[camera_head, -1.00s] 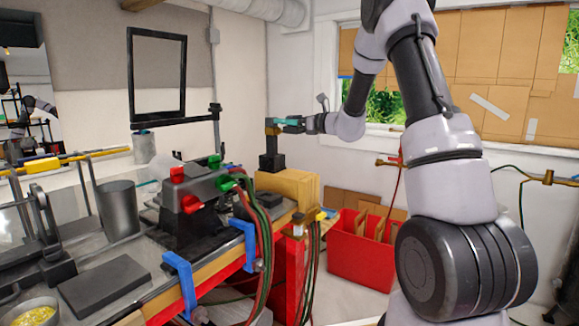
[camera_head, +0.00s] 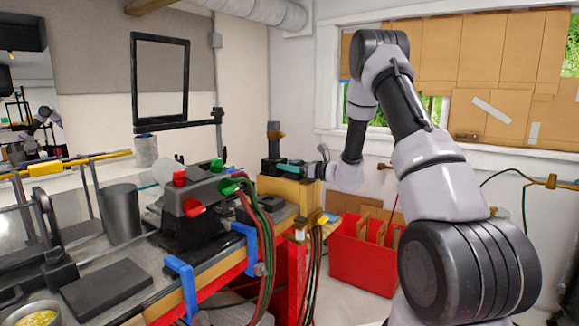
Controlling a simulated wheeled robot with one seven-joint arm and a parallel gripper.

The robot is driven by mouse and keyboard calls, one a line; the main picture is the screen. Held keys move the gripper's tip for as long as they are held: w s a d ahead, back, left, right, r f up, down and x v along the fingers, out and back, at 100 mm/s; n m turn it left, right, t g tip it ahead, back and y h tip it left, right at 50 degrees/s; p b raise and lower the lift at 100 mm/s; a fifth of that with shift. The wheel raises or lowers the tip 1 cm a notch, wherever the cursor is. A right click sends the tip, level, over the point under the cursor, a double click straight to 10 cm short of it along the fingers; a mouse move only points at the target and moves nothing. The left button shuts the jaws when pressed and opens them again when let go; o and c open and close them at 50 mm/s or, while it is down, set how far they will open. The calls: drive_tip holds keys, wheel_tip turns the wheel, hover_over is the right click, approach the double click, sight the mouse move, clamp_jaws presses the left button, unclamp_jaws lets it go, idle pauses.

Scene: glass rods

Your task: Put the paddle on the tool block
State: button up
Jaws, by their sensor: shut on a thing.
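A dark upright thing with a black top and a brass-coloured band, which I take to be the paddle (camera_head: 274,129), stands at the middle of the head view. A pale wooden block (camera_head: 312,192), probably the tool block, is just below it. My gripper (camera_head: 274,166), with teal on it, reaches in from the right at the dark lower end of the paddle, just over the wooden block's top. It is shut on the paddle. The fingertips are too small and dark to make out, and I cannot tell whether the paddle touches the block.
A dark machine with red and green knobs (camera_head: 193,195) stands left of the wooden block, with hoses hanging off the bench front. Blue clamps (camera_head: 182,285) sit on the bench edge. A dark slab (camera_head: 107,292) lies nearer. A red bin (camera_head: 362,262) stands right of the bench.

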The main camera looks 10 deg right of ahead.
drive_tip(key=o, duration=1.6)
drive_tip(key=shift+f, duration=0.15)
drive_tip(key=shift+c, duration=0.2)
